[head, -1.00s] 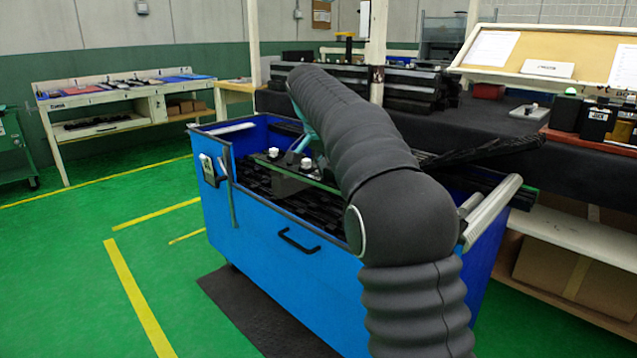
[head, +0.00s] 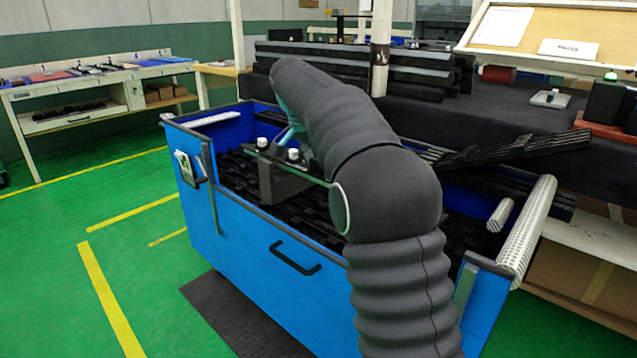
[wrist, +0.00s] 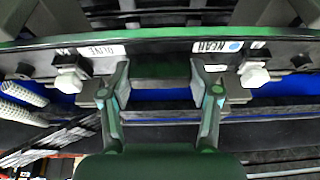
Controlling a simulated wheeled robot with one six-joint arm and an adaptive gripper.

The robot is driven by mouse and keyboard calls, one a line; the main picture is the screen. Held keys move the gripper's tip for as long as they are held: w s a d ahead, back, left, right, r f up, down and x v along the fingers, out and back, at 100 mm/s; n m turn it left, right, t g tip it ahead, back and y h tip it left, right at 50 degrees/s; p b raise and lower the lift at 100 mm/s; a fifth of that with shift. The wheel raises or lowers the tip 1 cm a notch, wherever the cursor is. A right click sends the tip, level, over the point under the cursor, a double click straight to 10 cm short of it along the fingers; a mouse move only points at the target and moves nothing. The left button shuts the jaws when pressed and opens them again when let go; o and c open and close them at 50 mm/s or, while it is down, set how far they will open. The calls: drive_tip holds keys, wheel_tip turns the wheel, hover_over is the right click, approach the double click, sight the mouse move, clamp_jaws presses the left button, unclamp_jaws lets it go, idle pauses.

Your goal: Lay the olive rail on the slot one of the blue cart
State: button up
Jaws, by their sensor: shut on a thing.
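The olive rail (head: 310,174) is a long dark bar with a green edge and white knobs. It hangs over the open top of the blue cart (head: 245,235). In the wrist view the rail (wrist: 150,43) runs across the picture, with an upside-down "OLIVE" label at left. My gripper (wrist: 160,82) is shut on its middle, one finger on each side of the label gap. In the head view my arm hides part of the rail and most of the gripper. Dark ribbed parts fill the cart floor. I cannot tell which place is slot one.
A dark bench (head: 480,110) with stacked black bars (head: 370,72) stands behind the cart. Loose dark strips (head: 520,150) jut over the cart's back right. Pale perforated rolls (head: 530,225) lie at its right end. Green floor is free at left.

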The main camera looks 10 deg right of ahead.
drive_tip(key=shift+f+b, duration=0.35)
drive_tip(key=shift+f, duration=1.85)
drive_tip(key=o, duration=1.4)
drive_tip(key=shift+o, duration=0.2)
drive_tip(key=p+v, duration=0.1)
drive_tip(key=v, duration=1.1)
drive_tip(key=shift+p, duration=0.4)
